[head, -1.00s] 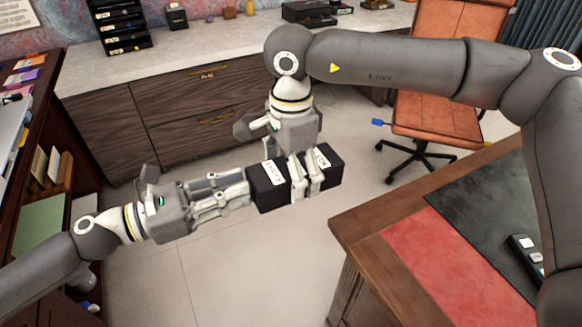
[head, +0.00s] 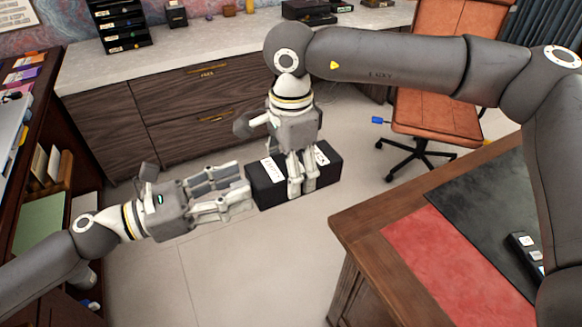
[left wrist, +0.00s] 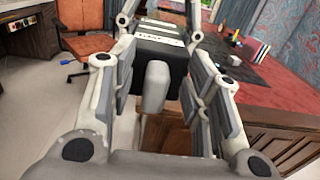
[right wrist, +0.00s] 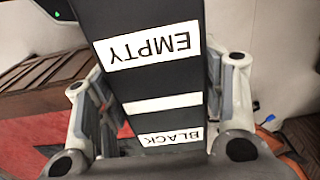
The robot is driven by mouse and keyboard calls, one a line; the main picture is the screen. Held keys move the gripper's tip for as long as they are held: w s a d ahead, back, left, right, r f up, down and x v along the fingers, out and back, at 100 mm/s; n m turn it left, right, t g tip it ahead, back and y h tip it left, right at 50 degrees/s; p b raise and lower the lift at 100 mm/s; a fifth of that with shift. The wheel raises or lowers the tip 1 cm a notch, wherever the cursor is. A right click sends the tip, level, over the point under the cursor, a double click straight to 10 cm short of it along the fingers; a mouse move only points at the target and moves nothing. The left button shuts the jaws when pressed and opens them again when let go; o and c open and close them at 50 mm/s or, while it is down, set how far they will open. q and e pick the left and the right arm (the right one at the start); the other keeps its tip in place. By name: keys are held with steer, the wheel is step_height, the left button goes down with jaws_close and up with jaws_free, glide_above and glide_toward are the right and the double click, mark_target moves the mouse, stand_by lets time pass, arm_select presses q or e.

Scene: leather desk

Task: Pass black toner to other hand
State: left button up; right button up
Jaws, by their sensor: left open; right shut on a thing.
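The black toner (head: 268,188) is a dark box with white labels, held in the air over the floor. My right gripper (head: 301,190) is shut around its middle from above. In the right wrist view the toner (right wrist: 152,80) lies between the fingers, with labels reading "EMPTY" and "BLACK". My left gripper (head: 246,184) is open, its fingers at the toner's left end. In the left wrist view the toner's end (left wrist: 128,82) shows between the spread fingers, and a pale finger shape overlaps its face. I cannot tell whether the left fingers touch it.
A wooden desk (head: 345,226) with a red and black top stands at the lower right. An orange chair (head: 440,118) is behind it. A drawer cabinet (head: 175,118) with a stone top runs along the back. A dark shelf (head: 50,170) is at the left. Floor lies below the toner.

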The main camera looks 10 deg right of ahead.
arm_select(q)
steer(key=v, duration=1.2)
steer(key=w+a+f+m+t+y, duration=0.1)
steer(key=w+a+f+y, duration=0.15)
steer(key=f, duration=0.45)
steer(key=w+a+f+m+t+y, duration=0.2)
steer(key=w+a+f, duration=0.15)
steer(key=f, duration=0.45)
steer(key=w+a+f+m+t+y, duration=0.1)
steer(key=w+a+f+y, duration=0.25)
steer(key=f, duration=0.35)
steer(key=s+a+f+m+g+y, duration=0.1)
steer(key=s+a+f+m+y, duration=0.15)
steer(key=f, duration=0.85)
steer(key=s+a+f+m+y, duration=0.2)
steer(key=a+f, duration=0.2)
steer(key=f, duration=0.6)
steer(key=s+f+m+g+y, duration=0.35)
steer(key=s+f+m, duration=0.25)
steer(key=s+f, duration=1)
steer(key=s+d+f+m+g, duration=0.1)
steer(key=s+d+f+m, duration=0.2)
steer(key=s, duration=0.8)
steer(key=s+d+f+m+g+y, duration=0.1)
steer(key=s+d+f+m, duration=0.3)
steer(key=s, duration=0.8)
step_height(320, 180, down, 3)
steer(key=shift+f+m+g, duration=0.1)
steer(key=shift+m+g, duration=0.65)
steer(key=shift+m, duration=0.4)
